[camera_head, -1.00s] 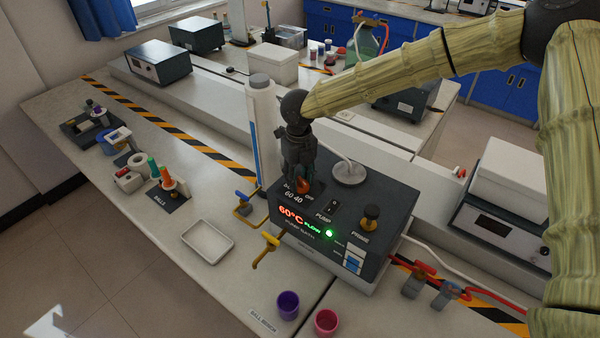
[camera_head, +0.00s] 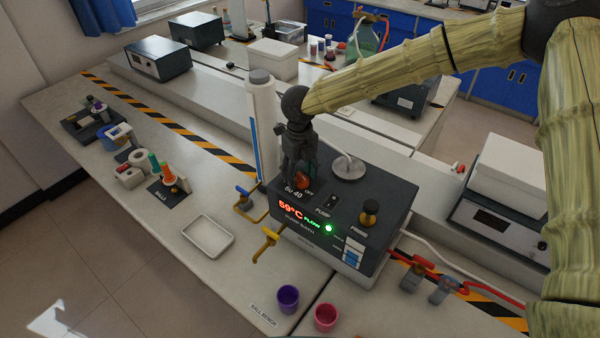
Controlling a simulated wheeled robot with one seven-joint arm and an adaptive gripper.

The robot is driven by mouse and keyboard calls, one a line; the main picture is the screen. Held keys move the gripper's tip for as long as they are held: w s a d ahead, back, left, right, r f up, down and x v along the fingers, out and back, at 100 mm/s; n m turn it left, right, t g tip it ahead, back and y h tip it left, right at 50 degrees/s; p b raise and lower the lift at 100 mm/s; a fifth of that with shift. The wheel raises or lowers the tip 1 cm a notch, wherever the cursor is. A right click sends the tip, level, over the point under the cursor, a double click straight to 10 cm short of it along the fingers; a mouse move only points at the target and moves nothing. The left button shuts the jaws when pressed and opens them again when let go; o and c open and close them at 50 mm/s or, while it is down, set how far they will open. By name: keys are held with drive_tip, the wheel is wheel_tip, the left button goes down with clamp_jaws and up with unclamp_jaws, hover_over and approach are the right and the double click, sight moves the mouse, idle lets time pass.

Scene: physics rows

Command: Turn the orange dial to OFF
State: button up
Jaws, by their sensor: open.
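The orange dial (camera_head: 304,183) sits on the top of the dark water bath unit (camera_head: 375,205), near its left corner. Small marks 60, 40 and OFF show beside it. My gripper (camera_head: 298,180) points down at the dial, open, with its fingers around or just beside it. They hide part of the dial, so I cannot tell whether they touch it or where its pointer stands. The red display (camera_head: 290,205) on the unit's front reads 59°C, with green FLOW text and a lit green lamp (camera_head: 328,228).
A pump switch (camera_head: 331,201) and a yellow-topped prime knob (camera_head: 370,212) share the unit's top. A white tray (camera_head: 208,236) lies on the bench.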

sight(300, 172)
drive_tip(key=shift+w+a+r, duration=0.1)
drive_tip(key=shift+r, duration=0.4)
wheel_tip(300, 172, up, 11)
drive_tip(key=shift+d, duration=0.2)
idle(0.4)
